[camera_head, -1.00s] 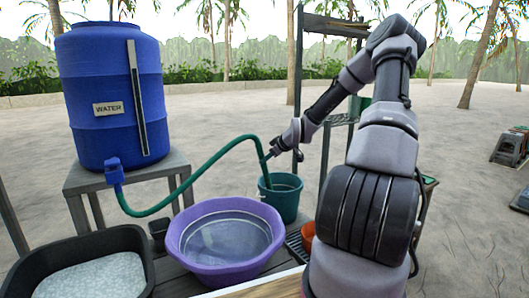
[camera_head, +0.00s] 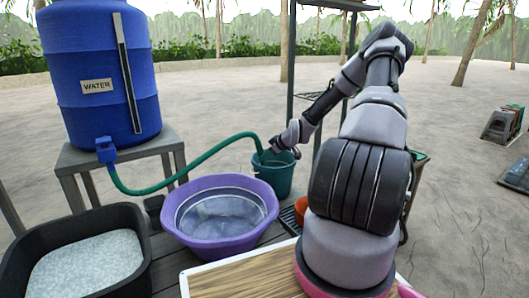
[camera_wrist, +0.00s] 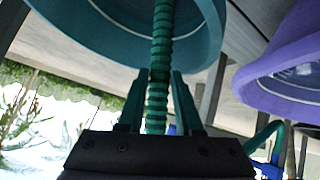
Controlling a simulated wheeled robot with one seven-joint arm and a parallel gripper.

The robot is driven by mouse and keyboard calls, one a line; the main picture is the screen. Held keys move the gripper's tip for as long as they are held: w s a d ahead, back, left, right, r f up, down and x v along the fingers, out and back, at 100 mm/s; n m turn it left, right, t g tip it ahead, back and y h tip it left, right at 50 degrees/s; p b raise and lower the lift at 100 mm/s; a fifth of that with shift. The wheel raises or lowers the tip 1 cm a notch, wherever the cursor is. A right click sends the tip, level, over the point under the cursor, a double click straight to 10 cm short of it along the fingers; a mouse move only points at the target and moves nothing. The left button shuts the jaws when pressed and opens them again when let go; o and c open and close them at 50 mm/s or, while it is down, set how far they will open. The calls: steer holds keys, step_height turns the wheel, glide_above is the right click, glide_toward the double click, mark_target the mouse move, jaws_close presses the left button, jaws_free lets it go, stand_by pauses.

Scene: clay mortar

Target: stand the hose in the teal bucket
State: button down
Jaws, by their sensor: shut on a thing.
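The green hose (camera_head: 190,166) runs from the blue tank's tap in a low arch to my gripper (camera_head: 272,149). The teal bucket (camera_head: 270,184) stands behind the purple basin, with my gripper close above its mouth. In the wrist view, my gripper (camera_wrist: 158,80) is shut on the ribbed hose (camera_wrist: 159,50), which runs on from the fingers across the mouth of the teal bucket (camera_wrist: 207,45). The hose's free end is out of sight, and I cannot tell whether it touches the bucket's bottom.
The blue water tank (camera_head: 97,65) stands on a grey stand (camera_head: 75,160) at left. The purple basin (camera_head: 218,238) is in front of the bucket. A black tub (camera_head: 30,255) with pale contents is at front left. A small orange pot (camera_head: 301,207) sits right of the bucket.

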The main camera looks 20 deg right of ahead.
steer(key=shift+f, duration=0.1)
jaws_free()
stand_by(0.4)
steer(key=shift+s, duration=0.1)
steer(key=w+r+v, duration=0.1)
steer(key=v, duration=0.9)
steer(key=shift+a+r, duration=0.15)
steer(key=shift+s, duration=0.1)
stand_by(0.8)
